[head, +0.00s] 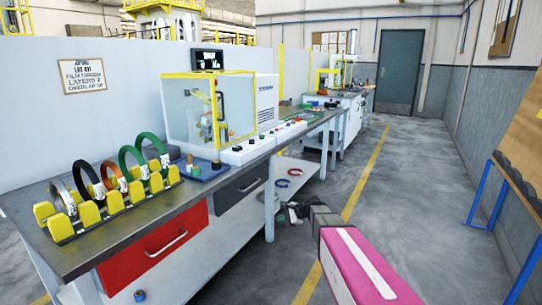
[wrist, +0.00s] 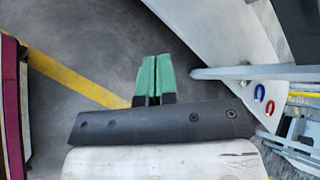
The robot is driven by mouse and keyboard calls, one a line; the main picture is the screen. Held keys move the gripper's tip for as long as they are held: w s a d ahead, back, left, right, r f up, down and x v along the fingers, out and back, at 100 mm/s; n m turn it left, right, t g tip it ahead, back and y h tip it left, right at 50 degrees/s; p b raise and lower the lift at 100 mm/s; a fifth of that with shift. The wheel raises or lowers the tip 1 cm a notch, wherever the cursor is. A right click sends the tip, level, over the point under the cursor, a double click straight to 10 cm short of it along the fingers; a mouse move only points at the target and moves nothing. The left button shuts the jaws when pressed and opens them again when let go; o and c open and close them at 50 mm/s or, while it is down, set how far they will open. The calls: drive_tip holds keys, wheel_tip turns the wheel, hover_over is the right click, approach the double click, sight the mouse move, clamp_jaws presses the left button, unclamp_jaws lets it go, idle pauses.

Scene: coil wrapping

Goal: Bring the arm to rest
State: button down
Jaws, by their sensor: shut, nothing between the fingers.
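My gripper (wrist: 154,80) shows in the wrist view with its two green fingers side by side and together, nothing between them. Beyond the fingers are grey floor and part of a yellow floor line. In the head view my magenta arm link reaches in from the bottom right, over the aisle beside the workbench. The gripper's fingers cannot be made out clearly there.
The workbench (head: 120,225) on the left carries a yellow rack (head: 90,213) with several coils and a glazed wrapping machine (head: 210,115). Its lower shelf (head: 305,172) holds red and blue rings. A blue-framed rack (head: 487,195) stands right. The aisle floor (head: 420,190) is clear.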

drive_tip(key=s+d+f+n+g+h, duration=0.1)
drive_tip(key=s+d+n+h, duration=0.4)
drive_tip(key=s, duration=0.7)
drive_tip(key=s+d+f+n+g+h, duration=0.2)
drive_tip(key=s+d+n+h, duration=0.3)
drive_tip(key=s, duration=0.7)
drive_tip(key=d+f+n, duration=0.1)
drive_tip(key=d+n, duration=0.1)
drive_tip(key=d, duration=0.2)
drive_tip(key=shift+s+n+g, duration=0.2)
drive_tip(key=shift+n+g, duration=0.1)
drive_tip(key=shift+n, duration=0.1)
